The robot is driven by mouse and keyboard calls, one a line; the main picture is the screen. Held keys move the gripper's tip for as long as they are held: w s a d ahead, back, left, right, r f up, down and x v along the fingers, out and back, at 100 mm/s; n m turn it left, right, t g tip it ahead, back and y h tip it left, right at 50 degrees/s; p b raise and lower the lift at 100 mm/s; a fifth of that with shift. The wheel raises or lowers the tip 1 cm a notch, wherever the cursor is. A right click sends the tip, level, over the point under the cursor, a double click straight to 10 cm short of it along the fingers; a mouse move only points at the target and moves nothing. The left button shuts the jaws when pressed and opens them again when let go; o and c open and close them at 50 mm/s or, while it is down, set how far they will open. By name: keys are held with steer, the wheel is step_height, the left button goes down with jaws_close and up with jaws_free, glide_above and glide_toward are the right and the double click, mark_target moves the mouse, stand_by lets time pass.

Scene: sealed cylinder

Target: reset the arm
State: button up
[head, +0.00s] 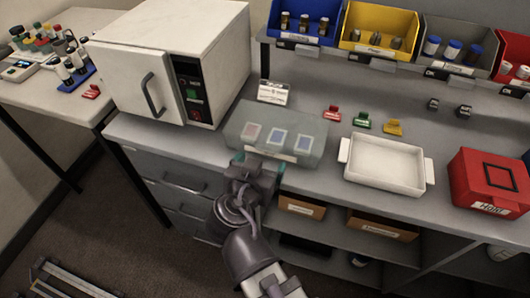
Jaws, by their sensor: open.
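My arm rises from the bottom of the head view. My gripper (259,164) is open at the front edge of the grey workbench, at the near side of a translucent grey-green case (312,133). Small teal parts show at both sides of the gripper. The case has three coloured squares, one reddish and two blue, and a pale label on its front. The gripper partly hides the case's lower front, and I cannot tell whether they touch. I see nothing held between the fingers.
A white oven-like box (150,75) stands left of the case. A white tray (386,185) and a red box (487,180) are on the right. Red, green and yellow clips (362,121) lie behind the tray. Coloured bins (380,18) line the back. Drawers and shelves are below.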

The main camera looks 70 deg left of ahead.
steer(key=v, duration=0.2)
steer(key=shift+s+d+r, duration=0.15)
steer(key=shift+s+d, duration=0.05)
steer(key=shift+d, duration=0.05)
steer(key=w+d+f+g+h+p, duration=0.3)
steer(key=w+d+h, duration=0.3)
steer(key=w+d, duration=0.5)
steer(key=w+d+f+g+h+p, duration=0.25)
steer(key=w+d+h, duration=0.25)
steer(key=w+d, duration=0.65)
steer(key=w+d+r+m+g+p, duration=0.1)
steer(key=w+d+m, duration=0.2)
steer(key=d, duration=0.7)
steer(key=w+d+r+m+g+p, duration=0.1)
steer(key=w+d+m, duration=0.2)
steer(key=w+d, duration=0.3)
steer(key=w+d+r+m+g+p, duration=0.1)
steer(key=w+d, duration=0.4)
steer(key=d, duration=0.9)
steer(key=r+m+p, duration=0.1)
steer(key=m, duration=0.1)
steer(key=shift+d+m+g+y, duration=0.25)
steer(key=shift+m+g+y, duration=0.05)
steer(key=shift+g+y, duration=0.1)
